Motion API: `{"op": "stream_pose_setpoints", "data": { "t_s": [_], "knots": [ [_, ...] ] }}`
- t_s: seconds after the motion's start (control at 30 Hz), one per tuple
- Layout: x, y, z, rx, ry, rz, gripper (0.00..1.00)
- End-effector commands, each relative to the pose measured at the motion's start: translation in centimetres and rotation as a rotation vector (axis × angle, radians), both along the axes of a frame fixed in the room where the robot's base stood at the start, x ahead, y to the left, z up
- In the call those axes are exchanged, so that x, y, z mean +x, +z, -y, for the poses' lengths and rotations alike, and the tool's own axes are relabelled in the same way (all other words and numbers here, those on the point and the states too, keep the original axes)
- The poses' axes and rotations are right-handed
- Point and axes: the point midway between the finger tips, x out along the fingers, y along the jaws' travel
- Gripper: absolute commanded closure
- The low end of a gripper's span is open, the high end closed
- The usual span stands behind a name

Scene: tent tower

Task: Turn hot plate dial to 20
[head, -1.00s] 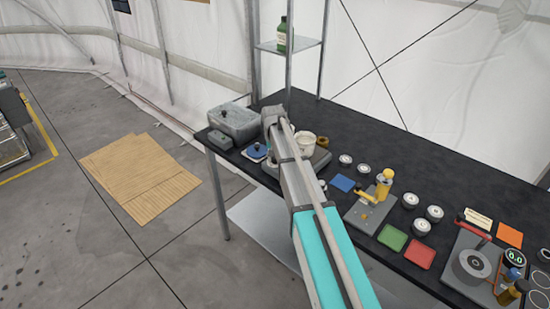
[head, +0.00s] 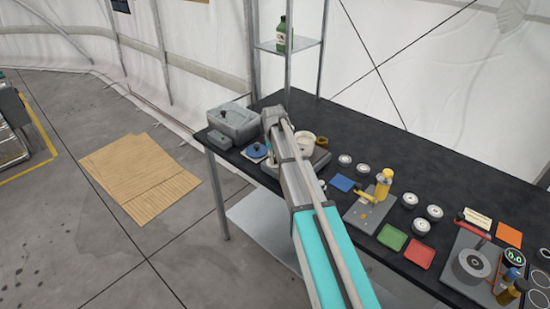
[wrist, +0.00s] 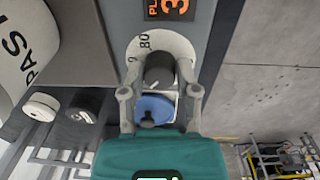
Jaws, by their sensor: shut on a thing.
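The hot plate (head: 321,158) stands at the far left end of the black table in the head view, largely hidden behind my arm. In the wrist view its grey front panel (wrist: 196,35) carries a dark dial knob (wrist: 159,68) on a white scale ring (wrist: 148,45). An "80" and a "0" can be read on the ring; the knob's pointer cannot be made out. An orange display (wrist: 168,8), cut off at the top, shows a "3". My gripper (wrist: 160,88) is shut on the dial knob, one finger on each side.
A white pot (head: 303,139) sits on the hot plate; a white container lettered "PAST" (wrist: 22,55) shows in the wrist view. A blue-topped object (head: 257,150) and a grey box (head: 233,122) stand to the left. Several white-topped jars and coloured squares lie to the right.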

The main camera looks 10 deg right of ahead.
Motion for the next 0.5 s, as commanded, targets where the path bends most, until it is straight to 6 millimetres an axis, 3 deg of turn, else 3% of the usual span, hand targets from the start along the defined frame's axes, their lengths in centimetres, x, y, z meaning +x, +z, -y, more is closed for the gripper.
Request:
{"op": "stream_pose_setpoints", "data": {
  "t_s": [0.5],
  "knots": [
    [-0.02, -0.01, -0.01, 0.001, 0.168, 0.000, 1.00]
  ]
}}
